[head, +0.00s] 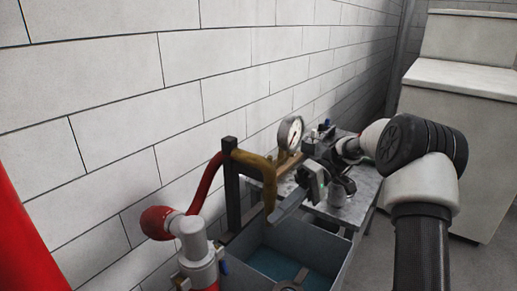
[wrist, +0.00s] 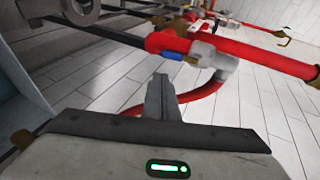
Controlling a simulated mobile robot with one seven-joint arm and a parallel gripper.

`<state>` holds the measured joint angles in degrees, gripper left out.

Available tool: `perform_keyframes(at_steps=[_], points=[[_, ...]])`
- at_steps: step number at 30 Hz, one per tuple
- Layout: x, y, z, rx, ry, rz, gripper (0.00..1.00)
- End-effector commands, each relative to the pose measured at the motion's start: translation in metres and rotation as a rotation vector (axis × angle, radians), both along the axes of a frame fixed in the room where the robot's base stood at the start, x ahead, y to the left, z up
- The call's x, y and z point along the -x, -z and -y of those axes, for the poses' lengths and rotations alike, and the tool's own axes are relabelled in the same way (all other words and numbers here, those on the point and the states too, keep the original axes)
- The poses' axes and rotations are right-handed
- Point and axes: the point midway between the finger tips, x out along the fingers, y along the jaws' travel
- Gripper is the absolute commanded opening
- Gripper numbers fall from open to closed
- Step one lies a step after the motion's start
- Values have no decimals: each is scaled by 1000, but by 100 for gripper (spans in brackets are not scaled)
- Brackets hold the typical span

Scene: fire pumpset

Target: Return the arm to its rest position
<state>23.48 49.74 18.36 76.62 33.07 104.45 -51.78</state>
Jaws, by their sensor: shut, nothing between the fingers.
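My arm (head: 420,150) comes up from the lower right and bends over toward the middle of the head view. My gripper (head: 277,215) points down and left above the grey open tank, beside the yellow-brown bent pipe. Its fingers are together and empty; I cannot tell from the head view how far they are from the pipe. In the wrist view the shut fingers of my gripper (wrist: 160,80) stick up in the middle, above the body with a green light. A red pipe lies beyond them.
The grey tank (head: 335,262) holds bluish water. A pressure gauge (head: 291,133) and a metal table (head: 362,183) stand behind it. A red hose (head: 207,187) and a white pipe fitting (head: 194,240) are at left. A brick wall runs along the left; pale cabinets (head: 455,130) stand at right.

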Motion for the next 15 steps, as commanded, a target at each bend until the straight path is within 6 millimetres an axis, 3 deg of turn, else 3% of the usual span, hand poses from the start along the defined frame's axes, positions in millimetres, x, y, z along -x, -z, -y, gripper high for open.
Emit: perform_keyframes(at_steps=[7,15], points=[[42,-48,-12,393,63,82,0],[103,-92,5,796,284,267,0]])
